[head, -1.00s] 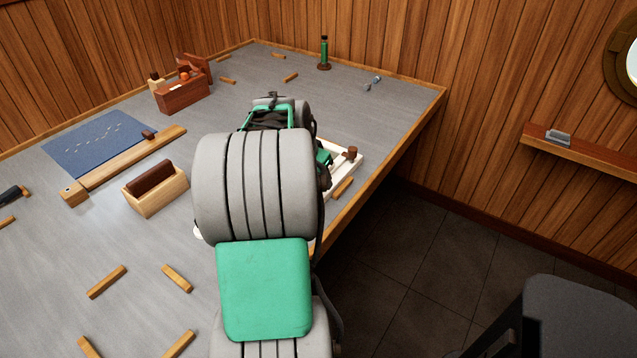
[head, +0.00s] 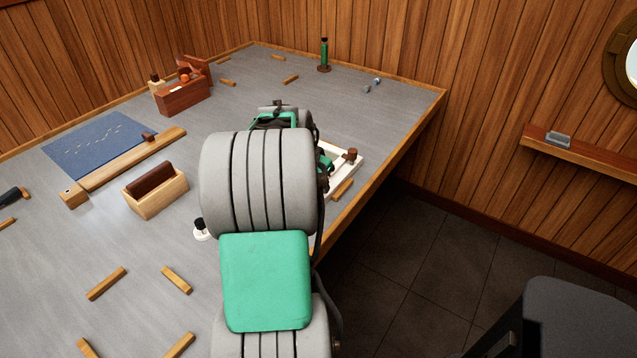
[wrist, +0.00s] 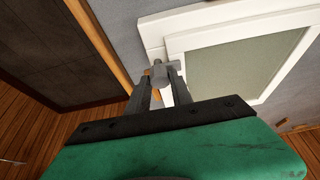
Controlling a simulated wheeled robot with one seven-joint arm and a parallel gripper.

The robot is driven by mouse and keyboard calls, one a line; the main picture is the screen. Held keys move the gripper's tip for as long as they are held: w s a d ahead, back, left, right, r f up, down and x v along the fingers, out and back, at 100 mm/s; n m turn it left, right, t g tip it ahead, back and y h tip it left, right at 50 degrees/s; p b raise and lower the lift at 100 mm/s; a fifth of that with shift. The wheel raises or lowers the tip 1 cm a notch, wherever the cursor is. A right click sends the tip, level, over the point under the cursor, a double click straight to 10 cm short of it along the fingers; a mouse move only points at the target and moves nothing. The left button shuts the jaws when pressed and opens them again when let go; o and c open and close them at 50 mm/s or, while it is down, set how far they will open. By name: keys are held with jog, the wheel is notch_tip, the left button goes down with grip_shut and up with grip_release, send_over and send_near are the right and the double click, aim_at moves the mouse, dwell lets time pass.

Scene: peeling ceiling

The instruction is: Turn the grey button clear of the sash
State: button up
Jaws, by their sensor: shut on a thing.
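The grey button (wrist: 159,72) shows in the wrist view at the left part of a white frame. My gripper (wrist: 161,82) is shut on it, one dark finger on each side. The fingers hide part of the button, and I cannot tell exactly how far it overlaps the sash. The white sash (wrist: 222,38) surrounds a grey-green panel (wrist: 243,62), to the right of my gripper. In the head view my arm hides the gripper and button; only the right part of the white frame (head: 346,166) shows.
A brown knob (head: 351,155) stands at the frame's right side, near the bench edge. A wooden block (head: 342,189) lies beside it. An open wooden box (head: 156,192) and a white-based, black-topped item (head: 201,230) stand left of my arm.

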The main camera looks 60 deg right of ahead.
jog(key=shift+n, duration=0.4)
grip_shut()
jog(key=n+t, duration=0.1)
jog(key=n, duration=0.1)
jog(key=shift+s+n+b, duration=0.15)
jog(key=shift+n+b, duration=0.15)
jog(key=shift+b, duration=0.05)
jog(key=n+t, duration=0.1)
jog(key=n, duration=0.1)
jog(key=n+t, duration=0.1)
jog(key=n, duration=0.2)
jog(key=shift+s+d+y, duration=0.1)
jog(key=shift+s+y, duration=0.05)
jog(key=shift+y, duration=0.25)
jog(key=n, duration=0.2)
jog(key=n+t+y, duration=0.1)
jog(key=n, duration=0.2)
jog(key=shift+d+t+p, duration=0.1)
jog(key=shift+t+p, duration=0.2)
jog(key=shift+p, duration=0.05)
jog(key=n+y, duration=0.1)
jog(key=n, duration=0.3)
jog(key=shift+d+t+y+p, duration=0.1)
jog(key=shift+t+y+p, duration=0.2)
jog(key=shift+y+p, duration=0.1)
jog(key=shift+n, duration=0.4)
jog(key=o, duration=1)
grip_release()
jog(key=shift+o, duration=0.2)
